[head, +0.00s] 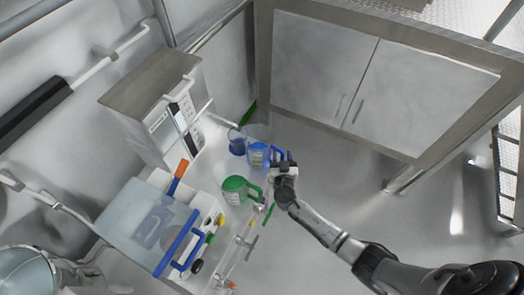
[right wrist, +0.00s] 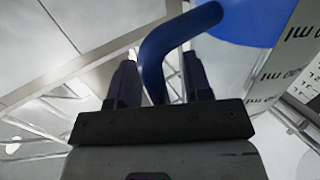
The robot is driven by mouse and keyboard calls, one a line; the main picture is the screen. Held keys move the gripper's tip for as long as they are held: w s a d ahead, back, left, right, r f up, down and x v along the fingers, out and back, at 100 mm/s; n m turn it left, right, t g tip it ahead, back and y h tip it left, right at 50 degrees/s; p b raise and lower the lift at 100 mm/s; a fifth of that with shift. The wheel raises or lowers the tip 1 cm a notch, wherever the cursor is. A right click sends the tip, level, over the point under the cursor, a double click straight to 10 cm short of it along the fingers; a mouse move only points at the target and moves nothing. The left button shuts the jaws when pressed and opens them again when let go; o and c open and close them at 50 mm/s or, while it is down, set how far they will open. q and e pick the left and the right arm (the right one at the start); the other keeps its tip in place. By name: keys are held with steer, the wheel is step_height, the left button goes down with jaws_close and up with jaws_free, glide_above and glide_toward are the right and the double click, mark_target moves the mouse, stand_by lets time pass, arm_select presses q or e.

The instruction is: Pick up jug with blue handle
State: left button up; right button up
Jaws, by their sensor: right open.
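The jug with the blue handle (head: 258,156) stands near the far right corner of the bench, with blue showing in it. Its handle points right, toward my right gripper (head: 283,163), which is at the handle. In the right wrist view the bent blue handle (right wrist: 152,62) passes between the two spread fingers of my right gripper (right wrist: 160,82). The jug's clear wall with printed ml marks (right wrist: 262,75) is to the right of the fingers. Whether either finger touches the handle cannot be told. My left gripper is not in view.
A green-handled jug (head: 234,188) stands nearer on the bench. A dark blue container (head: 237,143) is just left of the blue-handled jug. A white instrument (head: 160,120) stands behind to the left. A clear box with a blue handle (head: 150,222) is at lower left. Open floor lies right.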

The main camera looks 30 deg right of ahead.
jaws_close()
stand_by(0.3)
steer(key=shift+r, duration=0.1)
stand_by(0.4)
